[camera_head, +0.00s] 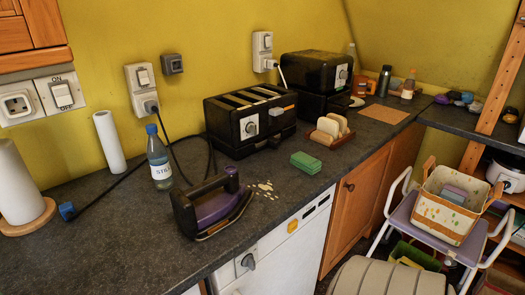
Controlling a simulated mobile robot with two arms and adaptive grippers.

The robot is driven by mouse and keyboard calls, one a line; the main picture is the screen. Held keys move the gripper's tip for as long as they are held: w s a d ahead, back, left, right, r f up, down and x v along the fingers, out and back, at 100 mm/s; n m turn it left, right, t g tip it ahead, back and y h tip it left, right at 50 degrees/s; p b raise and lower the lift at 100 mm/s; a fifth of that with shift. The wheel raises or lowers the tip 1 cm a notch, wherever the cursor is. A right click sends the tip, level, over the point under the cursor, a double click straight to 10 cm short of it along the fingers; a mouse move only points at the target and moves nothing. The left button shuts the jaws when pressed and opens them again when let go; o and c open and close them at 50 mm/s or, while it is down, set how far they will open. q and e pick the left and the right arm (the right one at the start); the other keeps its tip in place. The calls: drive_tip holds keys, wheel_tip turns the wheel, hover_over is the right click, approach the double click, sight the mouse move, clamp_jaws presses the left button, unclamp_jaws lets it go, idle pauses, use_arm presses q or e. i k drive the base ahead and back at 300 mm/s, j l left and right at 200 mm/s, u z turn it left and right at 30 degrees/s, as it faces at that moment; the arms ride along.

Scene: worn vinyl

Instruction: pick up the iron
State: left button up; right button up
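The iron (214,207) is purple and black and stands on the dark countertop (130,240) near its front edge. Its handle runs along the top and its pointed end faces right. A dark cord runs behind it toward the wall socket (145,102). A pale patch of small spots lies on the counter just right of the iron. Neither of my grippers shows in the head view.
A water bottle (159,160) stands behind the iron, and a black toaster (250,122) stands further back. A green sponge (306,162) and a toast rack (329,138) lie to the right. A paper roll (20,190) stands at left. The counter front left of the iron is clear.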

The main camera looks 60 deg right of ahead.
sight(203, 211)
drive_tip(key=z, duration=1.3)
drive_tip(key=l+z, duration=0.1)
drive_tip(key=l, duration=0.55)
